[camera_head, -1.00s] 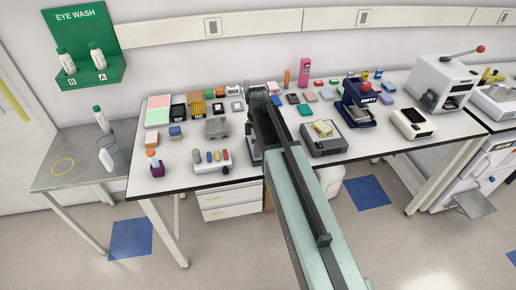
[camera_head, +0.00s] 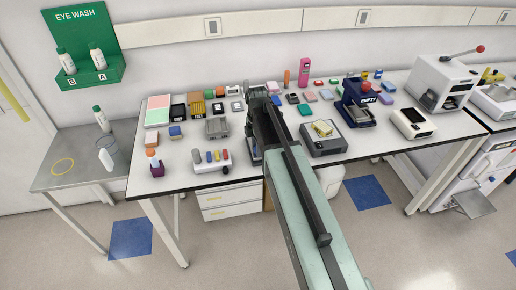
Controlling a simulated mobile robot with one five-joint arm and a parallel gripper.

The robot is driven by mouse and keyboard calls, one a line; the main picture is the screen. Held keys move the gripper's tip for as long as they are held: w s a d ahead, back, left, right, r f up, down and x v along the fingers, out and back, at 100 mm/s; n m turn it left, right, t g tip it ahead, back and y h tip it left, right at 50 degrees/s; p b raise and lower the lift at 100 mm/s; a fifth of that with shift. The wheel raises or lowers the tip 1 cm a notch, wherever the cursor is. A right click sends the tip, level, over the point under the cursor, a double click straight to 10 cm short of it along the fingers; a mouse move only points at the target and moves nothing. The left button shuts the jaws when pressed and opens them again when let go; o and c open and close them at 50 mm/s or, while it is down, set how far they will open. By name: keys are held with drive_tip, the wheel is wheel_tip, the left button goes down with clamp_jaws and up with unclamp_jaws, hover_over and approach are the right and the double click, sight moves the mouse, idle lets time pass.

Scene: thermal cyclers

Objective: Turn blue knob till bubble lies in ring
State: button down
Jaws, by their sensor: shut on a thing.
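My gripper (camera_head: 256,156) is low over the front part of the bench, at the end of my dark wrist, and is mostly hidden by my own arm. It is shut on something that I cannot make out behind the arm. I cannot pick out the blue knob for sure, nor the bubble or its ring; they may be hidden or too small. A white holder (camera_head: 211,167) with small blue, red and yellow pieces stands just left of my gripper, apart from it.
The white bench (camera_head: 180,180) is crowded along its back with small boxes and blocks. A grey device (camera_head: 323,147) stands right of my arm, with a dark blue device (camera_head: 357,113) behind it. A purple bottle (camera_head: 157,170) stands at the left front.

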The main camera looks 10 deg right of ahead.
drive_tip(key=c, duration=1.1)
unclamp_jaws()
drive_tip(key=shift+r, duration=0.1)
wheel_tip(320, 180, up, 8)
drive_tip(key=p, duration=0.8)
drive_tip(key=shift+f, duration=0.2)
drive_tip(key=shift+s+f, duration=0.1)
drive_tip(key=s+f+m+b, duration=0.3)
drive_tip(key=s+m, duration=0.4)
drive_tip(key=m, duration=0.3)
drive_tip(key=s+f+m+b, duration=0.4)
drive_tip(key=s+m, duration=0.3)
drive_tip(key=m, duration=0.3)
drive_tip(key=shift+d+f+b, duration=0.15)
drive_tip(key=shift+b, duration=0.2)
